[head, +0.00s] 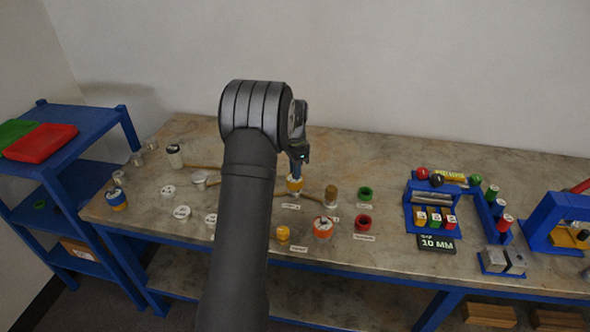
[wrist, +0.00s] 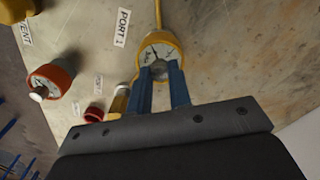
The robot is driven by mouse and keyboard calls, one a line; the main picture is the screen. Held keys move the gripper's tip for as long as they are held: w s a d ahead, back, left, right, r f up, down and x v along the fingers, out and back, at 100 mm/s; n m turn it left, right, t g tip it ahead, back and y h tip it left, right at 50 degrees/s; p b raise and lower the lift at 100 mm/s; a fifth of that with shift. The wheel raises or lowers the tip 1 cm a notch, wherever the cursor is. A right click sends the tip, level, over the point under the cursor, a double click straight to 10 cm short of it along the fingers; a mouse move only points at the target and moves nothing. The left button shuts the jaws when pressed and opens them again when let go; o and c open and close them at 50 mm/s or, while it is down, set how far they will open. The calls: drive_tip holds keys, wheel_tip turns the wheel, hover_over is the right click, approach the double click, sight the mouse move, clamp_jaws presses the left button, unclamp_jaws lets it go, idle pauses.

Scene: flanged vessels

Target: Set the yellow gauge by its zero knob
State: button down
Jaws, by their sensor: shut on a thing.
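The yellow gauge (head: 294,185) stands on the marbled bench top, below my gripper (head: 299,165) in the head view. In the wrist view the yellow gauge (wrist: 177,43) shows its pale dial with a dark needle, and a yellow tube runs from its far side. The two blue fingers of my gripper (wrist: 160,70) reach onto the near part of the dial, close together. My gripper is shut on the zero knob there. The knob itself is mostly hidden between the fingertips, and the dial marks are too small to read.
An orange-red gauge (head: 323,228) stands in front and to the right, with a yellow piece (head: 283,233) beside it. A brass-coloured cylinder (head: 330,196), a green ring (head: 365,193) and a red ring (head: 363,222) are to the right. A blue rack (head: 410,216) stands farther right.

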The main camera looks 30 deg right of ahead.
idle(0.3)
drive_tip(key=c, duration=1.3)
unclamp_jaws()
wheel_tip(320, 180, up, 17)
drive_tip(key=shift+w+r, duration=0.15)
drive_tip(key=shift+r, duration=0.05)
drive_tip(key=f, duration=1.7)
drive_tip(key=shift+s+f, duration=0.2)
drive_tip(key=shift+f, duration=0.05)
